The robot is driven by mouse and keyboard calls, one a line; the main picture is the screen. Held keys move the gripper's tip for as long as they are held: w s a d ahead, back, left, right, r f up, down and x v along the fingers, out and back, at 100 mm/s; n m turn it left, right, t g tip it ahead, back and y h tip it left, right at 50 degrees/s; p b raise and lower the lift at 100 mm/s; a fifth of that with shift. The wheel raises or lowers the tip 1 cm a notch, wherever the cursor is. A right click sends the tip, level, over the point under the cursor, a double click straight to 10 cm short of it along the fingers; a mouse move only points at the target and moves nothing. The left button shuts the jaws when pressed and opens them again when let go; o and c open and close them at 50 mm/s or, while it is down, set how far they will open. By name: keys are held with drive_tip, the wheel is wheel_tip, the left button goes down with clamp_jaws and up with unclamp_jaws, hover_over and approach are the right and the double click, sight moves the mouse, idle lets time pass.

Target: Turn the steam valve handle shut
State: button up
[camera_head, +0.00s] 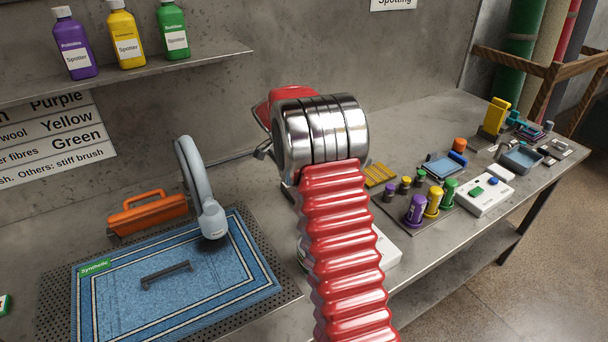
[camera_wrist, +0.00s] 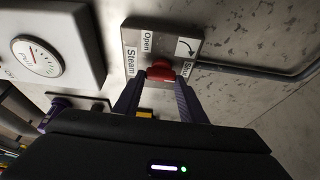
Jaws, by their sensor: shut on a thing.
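The red steam valve handle (camera_wrist: 160,70) sits on a grey plate (camera_wrist: 187,27) in the wrist view. The plate carries the words "Steam", "Open" and "Shut" and a curved arrow. My gripper (camera_wrist: 162,77) has its two purple fingers on either side of the handle and is shut on it. The fingertips partly cover the handle, and I cannot tell exactly which mark it points to. In the head view the valve is not seen and my red ribbed arm fills the middle of the picture.
A white gauge box (camera_wrist: 70,45) stands left of the valve plate, and a grey pipe (camera_wrist: 245,72) runs off to the right. On the bench are a blue rug sample (camera_head: 180,255), an orange-handled tool (camera_head: 148,212), coloured bottles (camera_head: 433,202) and a white control box (camera_head: 486,193).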

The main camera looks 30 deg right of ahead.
drive_tip(key=shift+w+a, duration=0.1)
drive_tip(key=o, duration=1.1)
drive_tip(key=shift+c, duration=0.2)
drive_tip(key=v, duration=1.3)
drive_tip(key=shift+r, duration=0.35)
